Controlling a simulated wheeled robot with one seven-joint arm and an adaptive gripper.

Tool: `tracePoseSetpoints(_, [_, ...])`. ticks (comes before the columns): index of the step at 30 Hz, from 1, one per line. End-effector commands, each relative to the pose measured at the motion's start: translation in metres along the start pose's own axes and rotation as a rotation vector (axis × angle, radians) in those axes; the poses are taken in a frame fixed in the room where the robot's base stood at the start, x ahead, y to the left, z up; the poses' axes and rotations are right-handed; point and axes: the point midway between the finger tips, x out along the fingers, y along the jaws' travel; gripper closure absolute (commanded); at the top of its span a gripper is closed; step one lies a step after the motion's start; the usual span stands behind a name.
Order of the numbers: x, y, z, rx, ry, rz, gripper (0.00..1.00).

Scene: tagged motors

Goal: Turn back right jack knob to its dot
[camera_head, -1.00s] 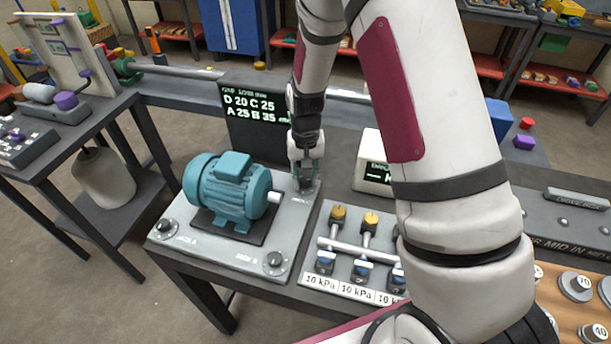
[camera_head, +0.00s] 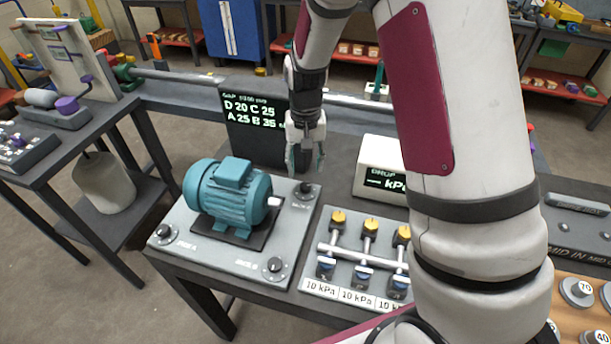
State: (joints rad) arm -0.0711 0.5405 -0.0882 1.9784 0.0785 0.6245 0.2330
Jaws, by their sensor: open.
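The back right jack knob (camera_head: 305,189) is a small dark knob on the grey base plate (camera_head: 200,262), at its back right corner, just right of the teal motor (camera_head: 228,196). My gripper (camera_head: 305,172) points down with its fingers apart, above and slightly behind the knob. Whether the fingertips touch the knob is too small to tell. The knob's dot cannot be made out. Two similar knobs stand at the plate's front: the left one (camera_head: 164,231) and the right one (camera_head: 274,265).
A dark display (camera_head: 254,125) reading D 20 C 25, A 25 B 35 stands behind the motor. A white readout box (camera_head: 378,165) stands right of my gripper. A valve panel (camera_head: 340,243) lies right of the plate. My arm hides much of the right side.

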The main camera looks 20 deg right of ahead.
Motion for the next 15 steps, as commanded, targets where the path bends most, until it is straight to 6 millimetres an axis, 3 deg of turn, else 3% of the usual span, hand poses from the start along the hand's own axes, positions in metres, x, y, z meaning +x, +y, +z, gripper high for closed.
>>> tracePoseSetpoints(6, [-0.037,0.0,-0.001,-0.002,0.002,0.0,0.54])
tracePoseSetpoints(15, [-0.051,0.0,0.0,-0.001,0.0,0.0,0.54])
